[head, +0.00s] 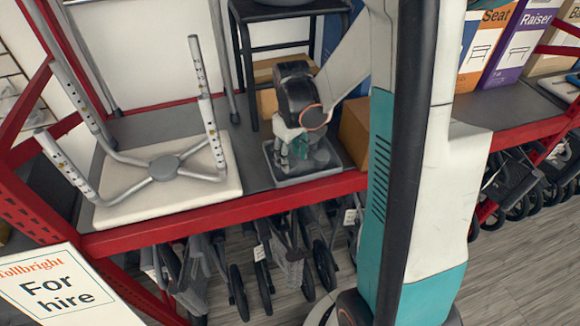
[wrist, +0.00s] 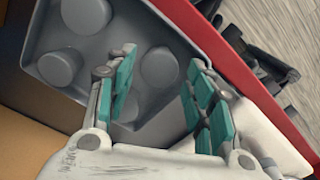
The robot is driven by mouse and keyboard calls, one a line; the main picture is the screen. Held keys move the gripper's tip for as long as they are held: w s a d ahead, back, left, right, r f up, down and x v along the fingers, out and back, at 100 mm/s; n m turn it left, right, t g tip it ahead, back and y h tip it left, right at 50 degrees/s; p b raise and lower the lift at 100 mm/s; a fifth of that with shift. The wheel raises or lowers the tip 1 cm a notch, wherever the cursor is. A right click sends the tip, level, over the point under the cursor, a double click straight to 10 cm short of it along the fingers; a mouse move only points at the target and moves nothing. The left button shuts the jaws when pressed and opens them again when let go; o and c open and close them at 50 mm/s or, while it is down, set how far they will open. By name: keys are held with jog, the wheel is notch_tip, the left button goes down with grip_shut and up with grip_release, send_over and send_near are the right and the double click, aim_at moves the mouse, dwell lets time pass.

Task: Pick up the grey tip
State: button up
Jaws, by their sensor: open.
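Several round grey tips stand in a grey tray (wrist: 125,27) in the wrist view. One grey tip (wrist: 160,67) shows between my fingers, another (wrist: 60,68) is to the left, and one (wrist: 86,15) is at the top. A further one is partly hidden by my left finger. My gripper (wrist: 160,63) is open, its teal pads apart, with nothing held between them. Whether the fingertips are level with the tip between them I cannot tell. In the head view my gripper (head: 295,150) points down over the tray (head: 312,180), hiding most of its contents.
The tray sits on a red-edged shelf (head: 262,205). To its left lies an upturned white stool (head: 120,215) with legs up; a black stool (head: 282,45) stands behind. A cardboard box (head: 354,130) is close at right. Folded scooters (head: 285,262) fill the space below.

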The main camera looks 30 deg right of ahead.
aim_at(291, 163)
notch_tip(291, 163, down, 4)
jog(key=shift+w+f+b, duration=0.1)
jog(key=shift+b, duration=0.2)
jog(key=shift+c, duration=0.4)
jog(key=c, duration=0.7)
